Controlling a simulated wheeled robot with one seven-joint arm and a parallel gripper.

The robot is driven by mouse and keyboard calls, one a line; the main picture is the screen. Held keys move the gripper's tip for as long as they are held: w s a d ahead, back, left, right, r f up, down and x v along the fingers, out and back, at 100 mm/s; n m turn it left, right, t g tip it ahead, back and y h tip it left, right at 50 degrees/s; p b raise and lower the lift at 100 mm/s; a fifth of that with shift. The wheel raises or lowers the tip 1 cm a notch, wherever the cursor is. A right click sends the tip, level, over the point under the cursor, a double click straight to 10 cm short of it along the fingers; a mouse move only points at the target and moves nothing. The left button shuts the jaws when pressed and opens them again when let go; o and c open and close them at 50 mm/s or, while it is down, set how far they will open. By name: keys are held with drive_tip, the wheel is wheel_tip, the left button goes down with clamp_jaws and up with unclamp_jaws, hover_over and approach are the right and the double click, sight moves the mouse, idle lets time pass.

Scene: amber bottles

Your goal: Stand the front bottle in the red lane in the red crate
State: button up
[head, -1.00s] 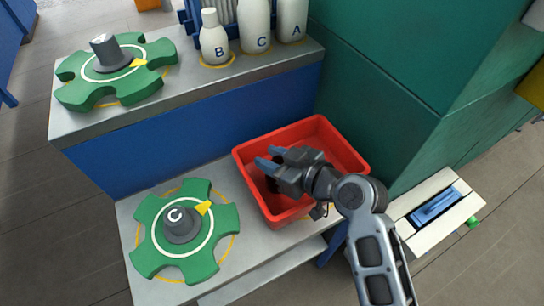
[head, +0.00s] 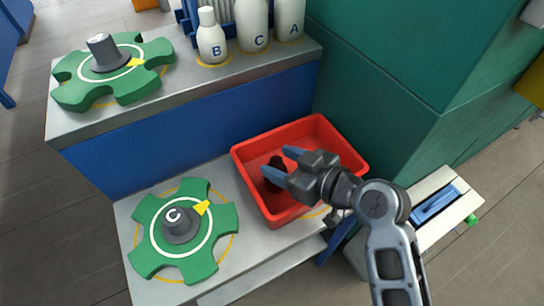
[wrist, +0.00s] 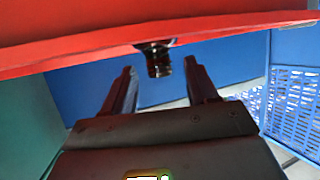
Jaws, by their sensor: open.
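A dark amber bottle (head: 275,182) is inside the red crate (head: 247,187), close to my gripper and partly hidden by its fingers. It looks upright, but its base is hard to see. My gripper (head: 279,163) reaches in from the right over the crate, with its two blue-tipped fingers apart. In the wrist view the dark bottle neck (wrist: 159,62) shows between and beyond the open fingers (wrist: 160,82), with a visible gap on both sides. The red crate wall (wrist: 70,50) crosses the top of that view. No red lane can be made out.
A green star wheel (head: 222,215) marked C lies left of the crate. Another green star wheel (head: 75,92) and white bottles (head: 252,25) marked B, C and A are on the raised counter. A green cabinet (head: 400,130) stands close behind the crate.

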drive_tip(key=v, duration=0.8)
drive_tip(key=shift+s+d, duration=0.15)
drive_tip(key=shift+d, duration=0.05)
drive_tip(key=s+d+f+m+t+h, duration=0.25)
drive_tip(key=s+d+m+h, duration=0.2)
drive_tip(key=s, duration=0.25)
drive_tip(key=s+d+f+m+t+h, duration=0.2)
drive_tip(key=s+d+f+m+h, duration=0.15)
drive_tip(key=s+d, duration=0.35)
drive_tip(key=s+d+r+m+t+h, duration=0.1)
drive_tip(key=s+d+r, duration=0.1)
drive_tip(key=s+r, duration=0.3)
drive_tip(key=s+d+r+m+t+h, duration=0.1)
drive_tip(key=s+d+r, duration=0.2)
drive_tip(key=s, duration=0.8)
wheel_tip(320, 180, up, 2)
drive_tip(key=shift+s+m+h, duration=0.3)
drive_tip(key=shift+s+h, duration=0.05)
drive_tip(key=shift+h, duration=0.05)
